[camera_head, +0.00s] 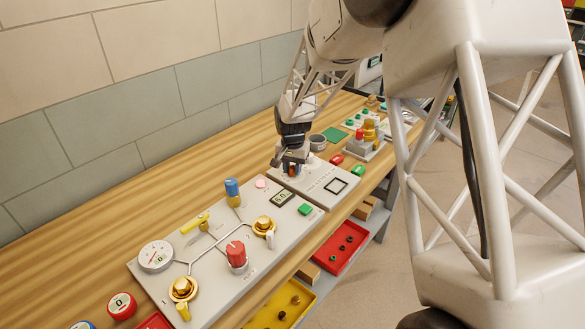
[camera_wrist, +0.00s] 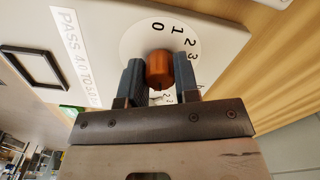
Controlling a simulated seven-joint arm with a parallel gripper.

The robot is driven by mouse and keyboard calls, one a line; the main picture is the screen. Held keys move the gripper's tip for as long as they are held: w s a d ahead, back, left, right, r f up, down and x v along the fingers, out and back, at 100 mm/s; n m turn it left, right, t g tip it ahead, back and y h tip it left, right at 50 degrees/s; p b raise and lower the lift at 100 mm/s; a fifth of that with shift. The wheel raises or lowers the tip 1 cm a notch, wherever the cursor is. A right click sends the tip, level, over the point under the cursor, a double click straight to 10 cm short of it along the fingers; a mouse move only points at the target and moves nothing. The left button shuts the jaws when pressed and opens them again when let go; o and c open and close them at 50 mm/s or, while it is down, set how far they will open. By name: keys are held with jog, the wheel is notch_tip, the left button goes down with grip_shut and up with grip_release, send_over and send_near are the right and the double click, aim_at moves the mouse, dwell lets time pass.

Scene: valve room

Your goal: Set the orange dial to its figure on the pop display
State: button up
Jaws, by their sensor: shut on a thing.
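The orange dial (camera_wrist: 159,68) is a round knob on a white disc (camera_wrist: 138,35) with black figures; 0, 1, 2 and 3 are readable, and others are partly hidden by my fingers. My gripper (camera_wrist: 159,76) is shut on the dial, one dark finger on each side. In the head view, my gripper (camera_head: 290,166) reaches down to the grey plate (camera_head: 322,183) and mostly hides the dial. A small display (camera_head: 282,197) on the nearer panel reads something like 0.0. I cannot tell whether it is the pop display. The dial's pointer is not clearly visible.
The nearer panel (camera_head: 213,262) holds a gauge (camera_head: 156,256), a red knob (camera_head: 236,254), a blue-topped valve (camera_head: 233,190) and brass valves. Red and yellow bins sit below the bench's front edge. The wall runs behind the bench.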

aim_at(293, 167)
jog(key=o, duration=0.9)
jog(key=shift+o, duration=0.2)
jog(key=shift+r, duration=0.1)
jog(key=shift+r, duration=3.85)
